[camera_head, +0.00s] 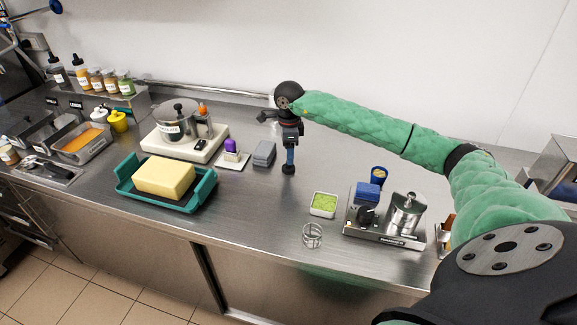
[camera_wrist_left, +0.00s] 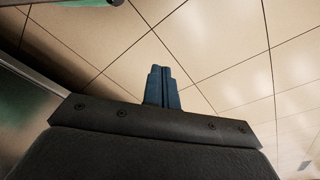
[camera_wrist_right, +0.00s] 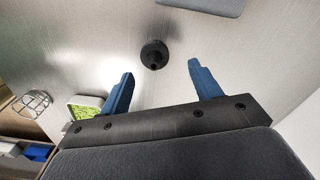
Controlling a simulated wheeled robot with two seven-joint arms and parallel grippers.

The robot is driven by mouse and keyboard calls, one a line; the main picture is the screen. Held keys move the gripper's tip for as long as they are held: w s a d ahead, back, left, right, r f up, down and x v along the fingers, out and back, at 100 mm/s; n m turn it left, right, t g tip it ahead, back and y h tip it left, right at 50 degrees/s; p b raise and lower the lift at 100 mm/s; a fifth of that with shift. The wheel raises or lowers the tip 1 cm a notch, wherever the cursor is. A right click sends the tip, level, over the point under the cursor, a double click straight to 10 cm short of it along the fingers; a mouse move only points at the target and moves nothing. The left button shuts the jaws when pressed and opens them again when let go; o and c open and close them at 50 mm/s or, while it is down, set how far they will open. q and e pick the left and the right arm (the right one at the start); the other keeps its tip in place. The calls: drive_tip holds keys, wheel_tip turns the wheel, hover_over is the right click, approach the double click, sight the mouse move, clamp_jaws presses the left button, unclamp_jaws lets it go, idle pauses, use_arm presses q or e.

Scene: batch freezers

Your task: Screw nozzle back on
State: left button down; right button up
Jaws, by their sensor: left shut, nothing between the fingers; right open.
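A small round black part (camera_wrist_right: 154,54), possibly the nozzle, stands on the steel counter in the right wrist view, with a dark hole in its top. It also shows in the head view (camera_head: 288,170), just below my right gripper's fingertips. My right gripper (camera_wrist_right: 161,75) is open and points down, with the black part beyond and between its blue fingers, not gripped. In the head view the right gripper (camera_head: 290,160) hangs over the middle of the counter. My left gripper (camera_wrist_left: 160,72) is shut and empty above the tiled floor; the head view does not show it.
A white-based machine (camera_head: 180,145) with a metal pot stands behind a teal tray (camera_head: 150,200) with a yellow block. A grey block (camera_head: 264,153) is left of the black part. To the right are a green-filled dish (camera_head: 323,205), a wire holder (camera_head: 312,236) and a steel-based device (camera_head: 385,232).

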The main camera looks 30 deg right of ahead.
sight(289, 167)
drive_tip(key=shift+s+f+p, duration=0.1)
drive_tip(key=shift+f+p, duration=0.05)
drive_tip(key=shift+p, duration=0.15)
drive_tip(key=f+p, duration=0.1)
drive_tip(key=f, duration=0.1)
drive_tip(key=f+p, duration=0.1)
drive_tip(key=f, duration=0.1)
drive_tip(key=shift+s+a+p, duration=0.2)
drive_tip(key=shift+a+p, duration=0.1)
drive_tip(key=shift+p, duration=0.05)
use_arm(q)
wheel_tip(289, 167, down, 7)
drive_tip(key=s+a, duration=0.2)
drive_tip(key=shift+s+a+t, duration=0.3)
drive_tip(key=shift+s+a, duration=0.05)
drive_tip(key=shift+s, duration=0.05)
use_arm(e)
drive_tip(key=shift+f, duration=0.4)
drive_tip(key=c, duration=0.9)
